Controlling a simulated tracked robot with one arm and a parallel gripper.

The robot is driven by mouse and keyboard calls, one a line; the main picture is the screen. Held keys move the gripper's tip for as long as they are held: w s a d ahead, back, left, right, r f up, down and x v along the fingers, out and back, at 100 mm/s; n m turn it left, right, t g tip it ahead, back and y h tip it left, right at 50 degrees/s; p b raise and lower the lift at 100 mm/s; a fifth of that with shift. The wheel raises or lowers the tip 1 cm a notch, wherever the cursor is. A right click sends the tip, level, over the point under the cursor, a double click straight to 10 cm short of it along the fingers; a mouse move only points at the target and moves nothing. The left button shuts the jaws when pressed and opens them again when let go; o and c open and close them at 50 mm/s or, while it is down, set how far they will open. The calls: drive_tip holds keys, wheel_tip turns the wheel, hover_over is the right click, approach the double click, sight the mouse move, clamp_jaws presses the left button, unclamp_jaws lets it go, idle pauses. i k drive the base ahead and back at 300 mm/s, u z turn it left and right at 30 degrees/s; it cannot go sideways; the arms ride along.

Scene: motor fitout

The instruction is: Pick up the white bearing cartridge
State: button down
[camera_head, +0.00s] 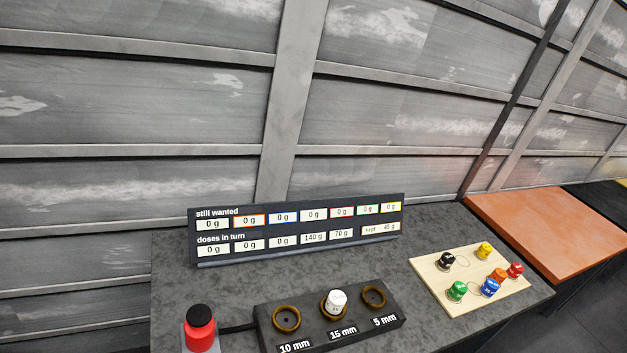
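The white bearing cartridge (336,300) stands in the middle ring of a dark block (262,328), above the label "15 mm". It looks roughly upright, with some small dark marking on its side. The ring around it is partly hidden by it. The block's other two rings, labelled "10 mm" and "5 mm", look empty. My gripper does not show in this view.
A display panel (395,238) stands behind the block. A red cylinder with a black top (200,330) is at the left. A wooden board (425,272) with several coloured cartridges is at the right, beside an orange surface (545,228).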

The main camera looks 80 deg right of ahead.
sight(336, 299)
drive_tip(key=z, duration=0.7)
drive_tip(key=k, duration=0.85)
drive_tip(key=z, duration=0.8)
drive_tip(key=k, duration=0.45)
drive_tip(key=z, duration=0.15)
drive_tip(key=i, duration=0.8)
